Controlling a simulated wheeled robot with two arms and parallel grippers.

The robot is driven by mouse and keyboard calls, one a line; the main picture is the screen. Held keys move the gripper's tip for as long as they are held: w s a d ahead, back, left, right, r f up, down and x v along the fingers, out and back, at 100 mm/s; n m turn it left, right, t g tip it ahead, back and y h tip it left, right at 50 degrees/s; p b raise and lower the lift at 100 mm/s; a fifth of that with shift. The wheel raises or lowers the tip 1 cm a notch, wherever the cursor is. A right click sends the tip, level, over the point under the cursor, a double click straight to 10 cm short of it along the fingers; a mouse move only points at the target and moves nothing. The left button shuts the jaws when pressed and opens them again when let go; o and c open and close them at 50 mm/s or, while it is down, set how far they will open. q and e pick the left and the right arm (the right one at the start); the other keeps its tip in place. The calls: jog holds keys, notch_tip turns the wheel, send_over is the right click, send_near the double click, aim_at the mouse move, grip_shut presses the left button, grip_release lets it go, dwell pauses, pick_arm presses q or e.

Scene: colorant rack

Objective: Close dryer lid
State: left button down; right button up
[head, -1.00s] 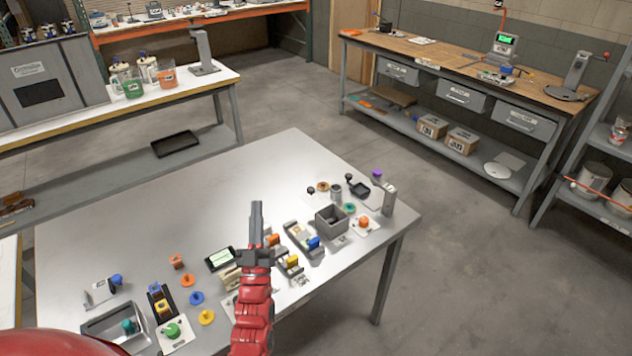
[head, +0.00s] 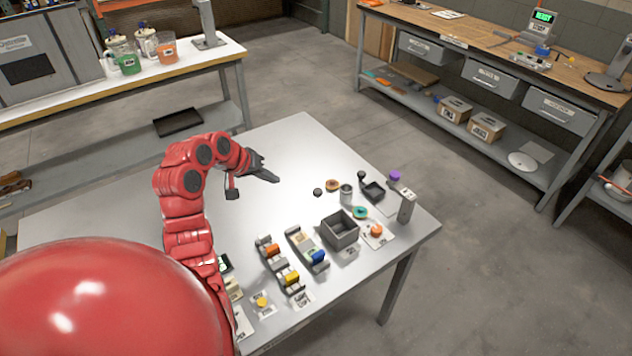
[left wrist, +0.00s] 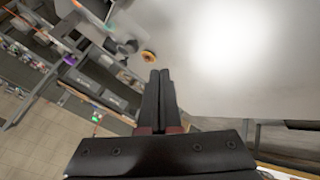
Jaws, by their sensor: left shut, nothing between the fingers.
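No part is plainly marked as the dryer or its lid, so I cannot tell which piece is the lid. A grey open-topped box (head: 341,230) stands near the table's right end. A small dark square tray-like piece (head: 373,191) lies behind it, beside a small grey cylinder (head: 346,194). My left gripper (head: 274,178) is shut and empty over the bare far part of the table, left of these things and apart from them. Its two fingers (left wrist: 159,98) lie together in the left wrist view. My right gripper is not in view.
A grey post device (head: 407,206) stands at the right table edge. Two small racks with coloured pieces (head: 306,246) (head: 277,264) sit at the front. An orange-brown ring (head: 332,185) lies behind the box. The table's far left surface is bare.

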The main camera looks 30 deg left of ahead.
pick_arm(q)
jog(key=p, duration=0.3)
send_near(323, 199)
jog(key=w+a+f, duration=0.2)
jog(key=a+f, duration=0.2)
jog(key=shift+w+d+r, duration=0.1)
jog(key=shift+w+d, duration=0.3)
jog(key=shift+w, duration=0.05)
jog(key=shift+d+p, duration=0.1)
jog(key=shift+p, duration=0.2)
